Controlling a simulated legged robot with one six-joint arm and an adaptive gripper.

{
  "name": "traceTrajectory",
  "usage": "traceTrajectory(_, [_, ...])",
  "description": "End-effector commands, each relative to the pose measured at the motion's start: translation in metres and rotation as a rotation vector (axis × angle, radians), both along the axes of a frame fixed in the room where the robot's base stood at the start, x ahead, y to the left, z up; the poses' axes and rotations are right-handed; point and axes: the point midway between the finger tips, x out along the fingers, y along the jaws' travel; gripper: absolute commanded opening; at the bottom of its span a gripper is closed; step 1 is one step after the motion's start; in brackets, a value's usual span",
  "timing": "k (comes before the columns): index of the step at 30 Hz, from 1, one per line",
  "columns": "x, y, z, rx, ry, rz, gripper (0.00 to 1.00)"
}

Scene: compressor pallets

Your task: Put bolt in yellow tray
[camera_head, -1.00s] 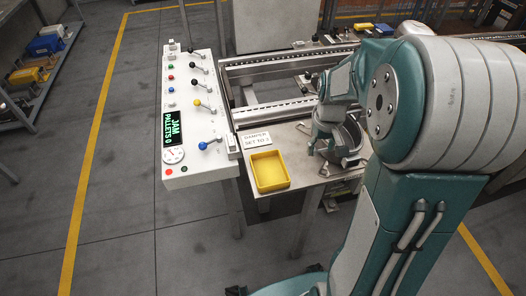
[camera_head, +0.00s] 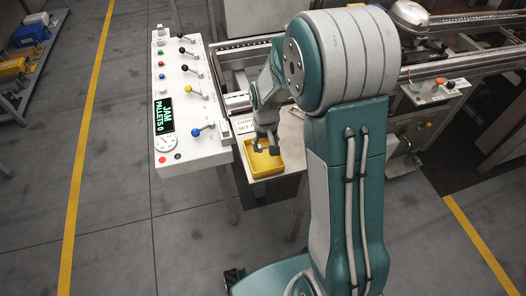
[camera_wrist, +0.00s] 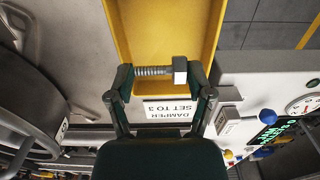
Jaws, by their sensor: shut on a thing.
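My gripper (camera_head: 266,147) is over the yellow tray (camera_head: 264,171) on the metal bench. In the wrist view, my gripper (camera_wrist: 160,78) is shut on a silver bolt (camera_wrist: 155,72) with a threaded shank and a square-looking head. The bolt lies crosswise between the two fingertips, its head toward the right finger. The yellow tray (camera_wrist: 208,28) shows beyond the bolt, with no other object visible in the part that shows. The bolt is too small to make out in the head view. Its height above the tray is hard to tell.
A control panel (camera_head: 180,72) with coloured levers and a green "JAM PALLETS 0" display stands left of the tray. A "DAMPER SET TO 3" label (camera_wrist: 167,110) lies beside the tray. A round metal part (camera_wrist: 28,105) is at the left in the wrist view.

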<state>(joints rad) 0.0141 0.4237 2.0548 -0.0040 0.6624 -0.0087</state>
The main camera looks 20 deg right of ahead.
Motion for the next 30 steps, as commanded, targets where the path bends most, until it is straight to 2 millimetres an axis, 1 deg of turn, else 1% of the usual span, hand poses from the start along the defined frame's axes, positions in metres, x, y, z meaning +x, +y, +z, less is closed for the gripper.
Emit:
traceTrajectory(3, [0.003,0.008,-0.011,0.000,0.003,0.001,0.20])
traceTrajectory(6, [0.003,0.007,-0.028,0.000,0.005,-0.001,0.20])
traceTrajectory(9, [0.002,0.007,-0.039,0.000,0.003,-0.001,0.20])
traceTrajectory(18, [0.003,0.007,-0.041,0.000,0.001,0.000,0.20])
traceTrajectory(19, [0.003,0.007,-0.041,0.000,0.000,0.000,0.72])
traceTrajectory(20, [0.003,0.007,-0.041,0.000,0.000,0.000,0.82])
traceTrajectory(30, [0.003,0.007,-0.041,0.000,0.000,0.000,0.82])
